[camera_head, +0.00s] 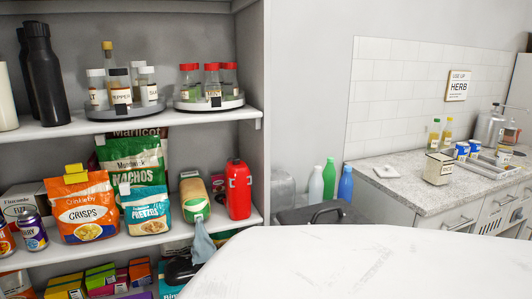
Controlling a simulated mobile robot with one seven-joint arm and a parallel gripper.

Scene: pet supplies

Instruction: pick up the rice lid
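I cannot make out a lid marked as rice in the head view. Spice jars with red caps (213,80) stand on a round turntable on the upper shelf, and jars with white and dark caps (120,86) stand on another to their left. Their labels are mostly too small to read; one seems to say pepper. A dark grey thing with a black handle-like top (318,212) stands low behind the white surface; I cannot tell what it is. My gripper is not in view.
A large white surface (370,265) fills the lower right foreground. The shelf unit at left holds crisps (84,205), nachos, pretzels (146,208) and a red bottle (238,190). A stone counter (400,180) with bottles and blue tins stands at right.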

